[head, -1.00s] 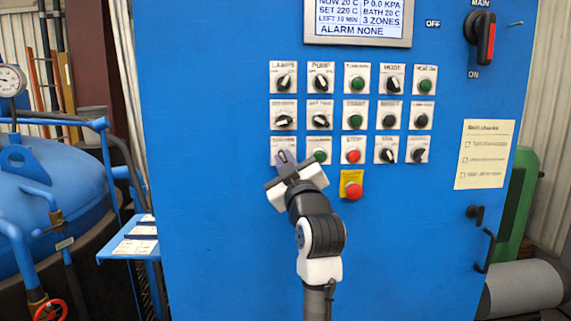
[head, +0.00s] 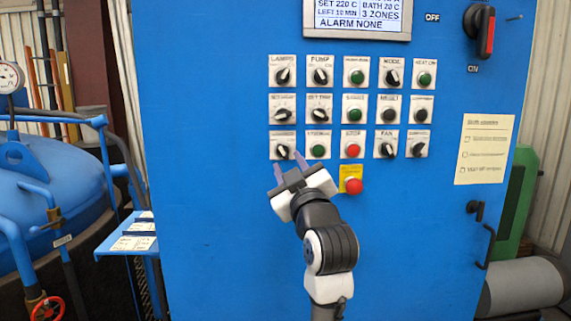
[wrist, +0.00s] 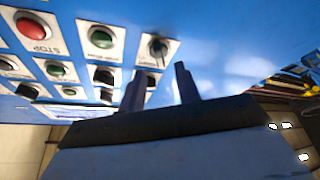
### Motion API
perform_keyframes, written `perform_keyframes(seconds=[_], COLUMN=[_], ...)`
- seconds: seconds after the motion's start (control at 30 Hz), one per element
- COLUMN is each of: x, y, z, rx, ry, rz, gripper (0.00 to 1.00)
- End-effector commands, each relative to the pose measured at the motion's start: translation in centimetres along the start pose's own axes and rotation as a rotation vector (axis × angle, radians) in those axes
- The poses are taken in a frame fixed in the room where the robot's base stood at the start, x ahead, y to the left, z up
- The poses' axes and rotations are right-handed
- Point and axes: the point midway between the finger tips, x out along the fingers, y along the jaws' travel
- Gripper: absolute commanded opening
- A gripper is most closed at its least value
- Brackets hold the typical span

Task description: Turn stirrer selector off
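The selector at the bottom left of the button grid (head: 282,152) is a black knob with a white pointer on a white plate. Its label is too blurred to read surely, but it is the selector nearest my gripper. The pointer looks tilted toward the lower right. My gripper (head: 287,164) is just below and in front of this knob, fingers apart and empty. In the wrist view the knob (wrist: 158,48) shows beyond the spread fingertips of my gripper (wrist: 158,80), apparently clear of them.
A green button (head: 318,150) and a red stop button (head: 353,150) sit to the right in the same row. A red emergency button on yellow (head: 352,186) is below them. The display (head: 358,16) reads alarm none. Other knobs and buttons fill the rows above.

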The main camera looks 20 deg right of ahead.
Motion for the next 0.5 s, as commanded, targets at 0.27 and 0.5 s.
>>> perform_keyframes(seconds=[0.27,0.5], x=[-6.5,-9.2], y=[-0.1,-0.1], z=[0.3,0.1], rx=[-0.002,-0.001], ry=[0.0,0.0], rz=[0.003,0.001], gripper=[0.33,0.33])
